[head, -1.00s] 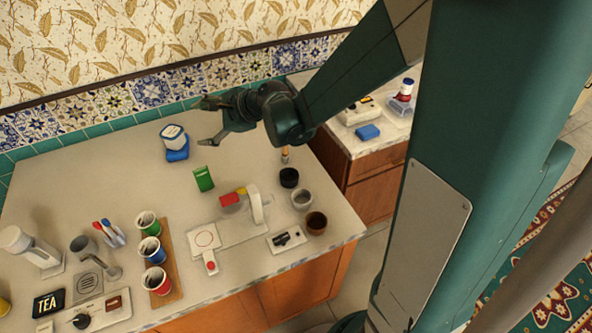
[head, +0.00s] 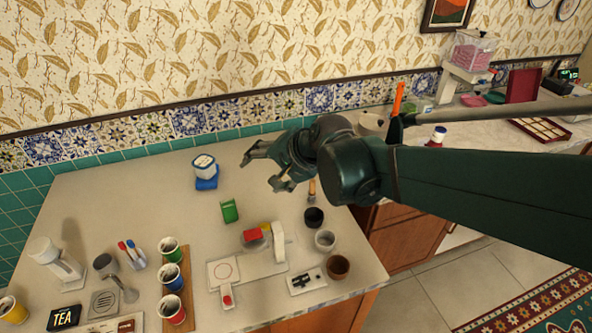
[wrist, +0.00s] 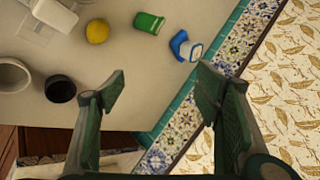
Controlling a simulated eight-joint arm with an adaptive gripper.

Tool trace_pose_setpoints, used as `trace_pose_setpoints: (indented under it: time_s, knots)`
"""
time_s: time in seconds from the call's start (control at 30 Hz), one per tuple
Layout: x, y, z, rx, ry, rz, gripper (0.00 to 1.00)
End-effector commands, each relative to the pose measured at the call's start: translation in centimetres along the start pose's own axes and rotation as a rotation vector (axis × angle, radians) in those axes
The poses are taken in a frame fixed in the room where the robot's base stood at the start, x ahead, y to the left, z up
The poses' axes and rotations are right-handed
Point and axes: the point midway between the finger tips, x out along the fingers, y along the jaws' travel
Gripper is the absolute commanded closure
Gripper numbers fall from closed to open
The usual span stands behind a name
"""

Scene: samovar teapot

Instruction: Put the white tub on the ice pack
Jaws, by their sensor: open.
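The white tub (head: 204,163) with a dark label stands on the blue ice pack (head: 208,184) at the back left of the counter, near the tiled wall. It looks upright, toward the pack's rear side. In the wrist view the tub (wrist: 195,52) and ice pack (wrist: 178,42) show beyond my fingertips. My gripper (head: 262,171) is open and empty, to the right of the tub and apart from it. In the wrist view my two fingers (wrist: 158,88) are spread wide with nothing between them.
A green box (head: 230,211) stands in front of the ice pack. Black (head: 314,217), grey (head: 325,240) and brown (head: 338,267) cups stand near the right edge. Several coloured cups line a wooden board (head: 187,290). Counter left of the tub is clear.

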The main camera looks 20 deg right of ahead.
Motion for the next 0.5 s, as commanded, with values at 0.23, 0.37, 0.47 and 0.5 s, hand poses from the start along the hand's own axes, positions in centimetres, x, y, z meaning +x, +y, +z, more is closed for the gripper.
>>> trace_pose_setpoints:
  time_s: [0.23, 0.37, 0.47, 0.5]
  knots:
    - [-3.6, 3.0, 1.1, -0.211, 0.041, 0.068, 0.37]
    - [-5.3, 4.6, 1.7, -0.321, 0.057, 0.105, 0.37]
    - [-6.6, 5.9, 2.0, -0.407, 0.069, 0.136, 0.37]
    - [-7.2, 6.4, 2.2, -0.441, 0.073, 0.148, 0.37]
